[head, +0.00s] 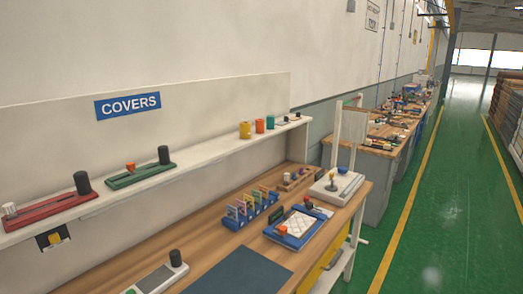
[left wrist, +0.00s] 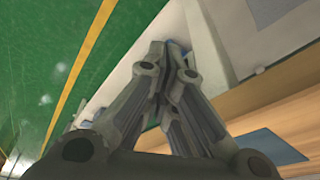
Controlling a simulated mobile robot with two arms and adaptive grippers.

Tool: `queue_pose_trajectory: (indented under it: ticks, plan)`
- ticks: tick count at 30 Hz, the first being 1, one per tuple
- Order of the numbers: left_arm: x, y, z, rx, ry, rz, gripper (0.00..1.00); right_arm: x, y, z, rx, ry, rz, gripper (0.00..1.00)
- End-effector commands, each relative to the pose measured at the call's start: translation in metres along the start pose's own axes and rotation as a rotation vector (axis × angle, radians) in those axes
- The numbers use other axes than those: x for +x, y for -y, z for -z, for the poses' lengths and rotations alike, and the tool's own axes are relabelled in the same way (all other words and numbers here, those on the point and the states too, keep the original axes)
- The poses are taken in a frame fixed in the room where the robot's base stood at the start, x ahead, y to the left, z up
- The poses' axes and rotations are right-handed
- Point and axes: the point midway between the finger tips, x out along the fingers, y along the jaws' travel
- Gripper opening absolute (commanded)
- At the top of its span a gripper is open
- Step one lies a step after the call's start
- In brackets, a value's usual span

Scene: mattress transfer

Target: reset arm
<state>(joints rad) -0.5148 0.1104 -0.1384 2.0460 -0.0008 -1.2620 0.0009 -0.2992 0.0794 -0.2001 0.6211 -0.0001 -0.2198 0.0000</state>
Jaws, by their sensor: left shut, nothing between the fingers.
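My left gripper (left wrist: 166,60) shows in the left wrist view, its two grey fingers together and nothing between them. It is over the side of a wooden workbench, with the bench's white end on one side and the floor on the other. The head view shows neither of my arms. My right gripper is in no view.
In the head view a wooden workbench (head: 212,255) carries a dark blue mat (head: 238,272), a blue tray (head: 297,229) and a blue rack (head: 250,212). A white shelf (head: 210,152) with red and green holders runs above. A clear green aisle (head: 440,220) lies right.

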Motion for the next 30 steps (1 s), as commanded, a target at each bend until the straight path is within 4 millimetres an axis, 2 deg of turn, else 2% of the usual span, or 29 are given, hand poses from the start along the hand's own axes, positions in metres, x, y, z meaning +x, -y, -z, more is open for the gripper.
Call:
queue_pose_trajectory:
  ticks: [1, 3, 8, 15, 21, 24, 30]
  plan:
    - [0.028, -0.001, -0.010, 0.002, 0.016, -0.002, 0.00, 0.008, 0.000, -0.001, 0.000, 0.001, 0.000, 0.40]
    - [0.059, -0.003, -0.021, 0.004, 0.026, -0.004, 0.00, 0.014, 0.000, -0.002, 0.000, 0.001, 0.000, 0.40]
    - [0.124, -0.006, -0.054, 0.009, 0.051, -0.007, 0.00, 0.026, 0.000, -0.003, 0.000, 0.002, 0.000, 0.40]
    - [0.208, -0.010, -0.117, 0.017, 0.088, -0.012, 0.00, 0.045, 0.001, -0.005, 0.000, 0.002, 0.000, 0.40]
    - [0.263, -0.012, -0.180, 0.024, 0.120, -0.015, 0.00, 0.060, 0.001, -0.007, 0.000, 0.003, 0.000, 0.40]
    - [0.284, -0.013, -0.213, 0.028, 0.136, -0.017, 0.00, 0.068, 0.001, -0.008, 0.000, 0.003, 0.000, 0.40]
    - [0.309, -0.013, -0.268, 0.035, 0.158, -0.018, 0.00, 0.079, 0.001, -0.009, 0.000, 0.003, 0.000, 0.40]
